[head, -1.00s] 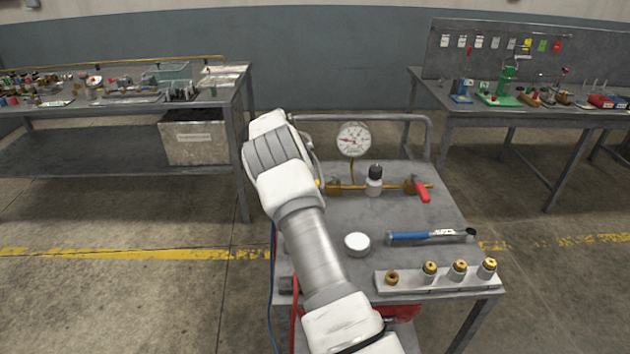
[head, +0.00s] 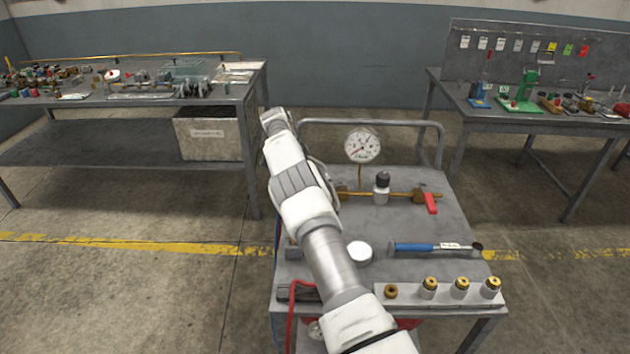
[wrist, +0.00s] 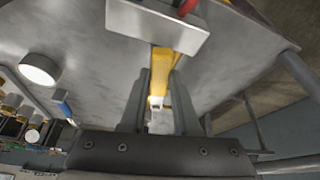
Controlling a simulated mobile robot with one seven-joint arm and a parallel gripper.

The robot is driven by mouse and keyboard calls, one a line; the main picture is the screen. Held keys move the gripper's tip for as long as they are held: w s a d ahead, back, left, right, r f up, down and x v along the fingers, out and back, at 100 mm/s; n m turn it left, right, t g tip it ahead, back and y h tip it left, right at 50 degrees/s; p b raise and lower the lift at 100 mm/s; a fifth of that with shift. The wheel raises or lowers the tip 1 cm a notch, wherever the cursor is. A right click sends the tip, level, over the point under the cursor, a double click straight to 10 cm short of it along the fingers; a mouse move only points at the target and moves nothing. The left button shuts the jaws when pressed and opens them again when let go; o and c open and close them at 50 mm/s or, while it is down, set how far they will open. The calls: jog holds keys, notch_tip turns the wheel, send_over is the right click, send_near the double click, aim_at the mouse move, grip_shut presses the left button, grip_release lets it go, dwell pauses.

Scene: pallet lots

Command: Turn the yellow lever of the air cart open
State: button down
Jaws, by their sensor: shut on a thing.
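The air cart (head: 420,220) is a grey metal trolley in the middle of the head view. A brass pipe on its top carries a red lever (head: 431,203) at the right and a round pressure gauge (head: 362,145) above. The yellow lever (wrist: 175,66) shows in the wrist view, between the two fingers of my gripper (wrist: 160,80). My gripper is shut on it. In the head view my arm hides the yellow lever and the fingers. A grey block stands close beyond the fingertips in the wrist view.
On the cart top lie a white round lid (head: 359,252), a blue-handled tool (head: 432,247) and a rack of brass fittings (head: 440,292). A red hose (head: 292,318) hangs at the near left corner. Loaded workbenches stand at left (head: 100,150) and right (head: 545,125).

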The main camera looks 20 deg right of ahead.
dwell(0.4)
jog(key=c, duration=0.6)
grip_release()
jog(key=shift+c, duration=0.2)
jog(key=p+v, duration=0.8)
jog(key=v, duration=0.4)
